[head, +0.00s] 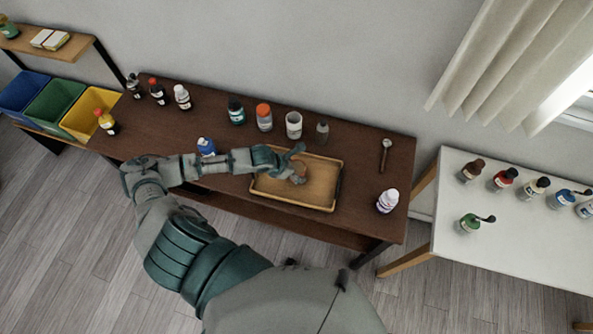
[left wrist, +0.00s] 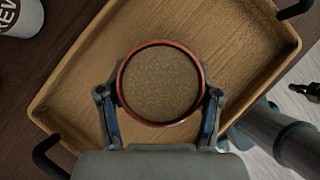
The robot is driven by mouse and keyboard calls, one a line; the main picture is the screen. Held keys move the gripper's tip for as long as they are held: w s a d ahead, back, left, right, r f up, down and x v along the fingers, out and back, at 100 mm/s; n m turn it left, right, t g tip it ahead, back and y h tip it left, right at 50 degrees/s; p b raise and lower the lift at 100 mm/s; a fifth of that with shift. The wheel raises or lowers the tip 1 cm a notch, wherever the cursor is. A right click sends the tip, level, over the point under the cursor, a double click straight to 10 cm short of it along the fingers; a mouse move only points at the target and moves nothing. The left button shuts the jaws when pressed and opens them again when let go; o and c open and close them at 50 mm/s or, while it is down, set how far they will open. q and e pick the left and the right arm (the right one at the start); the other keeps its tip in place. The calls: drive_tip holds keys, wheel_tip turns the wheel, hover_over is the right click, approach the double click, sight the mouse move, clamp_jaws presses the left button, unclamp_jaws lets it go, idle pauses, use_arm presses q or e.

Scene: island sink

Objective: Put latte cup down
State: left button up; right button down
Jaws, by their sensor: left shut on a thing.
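The latte cup (left wrist: 160,84) shows in the left wrist view from above, with a round reddish rim and a speckled brown and grey inside. My left gripper (left wrist: 160,100) is shut on it, one finger on each side. In the head view the left gripper (head: 296,166) is over the wooden tray (head: 315,200), and the small brown cup (head: 299,174) is partly hidden by the fingers. The tray also fills most of the left wrist view (left wrist: 80,90). I cannot tell whether the cup's base touches the tray. My right gripper is not in view.
The tray sits on a dark brown table (head: 225,152). A white jar (head: 294,125), an orange-lidded jar (head: 264,117) and other bottles stand behind it. A white bottle (head: 387,201) and a spoon-like tool (head: 386,153) are to the right. A white table (head: 510,235) holds several bottles.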

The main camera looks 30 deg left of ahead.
use_arm(q)
drive_tip(key=o, duration=1.2)
drive_tip(key=shift+s+a, duration=0.1)
drive_tip(key=shift+a, duration=0.05)
drive_tip(key=shift+c, duration=0.2)
drive_tip(key=shift+o, duration=0.9)
drive_tip(key=shift+d, duration=0.55)
drive_tip(key=shift+d+r, duration=0.1)
drive_tip(key=shift+r, duration=0.05)
drive_tip(key=shift+a+r, duration=0.2)
drive_tip(key=v, duration=1.1)
drive_tip(key=shift+s+a+p, duration=0.15)
drive_tip(key=shift+s+p, duration=0.1)
drive_tip(key=shift+p, duration=0.1)
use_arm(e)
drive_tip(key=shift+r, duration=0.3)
use_arm(q)
drive_tip(key=shift+a, duration=0.15)
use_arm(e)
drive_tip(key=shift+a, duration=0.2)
